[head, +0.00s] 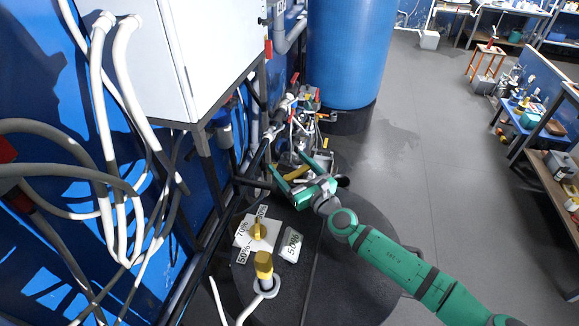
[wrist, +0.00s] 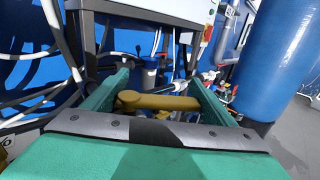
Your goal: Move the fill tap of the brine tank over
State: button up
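A yellow lever (wrist: 158,102), which looks like the fill tap's handle, lies across the space between my fingers in the wrist view. In the head view part of this lever (head: 294,173) shows between the fingers, beside the pipework. My green gripper (head: 286,161) is open around it, one finger to each side. In the wrist view the fingers (wrist: 158,78) stand wide apart, with gaps beside the lever; whether one touches it I cannot tell. The tap's body is hidden behind the gripper. The black round tank top (head: 335,290) lies below.
Pipes and red-handled valves (head: 297,105) crowd behind the gripper. A white cabinet (head: 205,50) overhangs at left.

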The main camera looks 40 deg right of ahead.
jog(key=c, duration=0.5)
jog(key=shift+a, duration=0.3)
jog(key=shift+c, duration=1.2)
jog(key=shift+d, duration=0.35)
jog(key=shift+a, duration=0.15)
jog(key=shift+d, duration=0.2)
jog(key=o, duration=1.5)
jog(key=shift+s, duration=0.1)
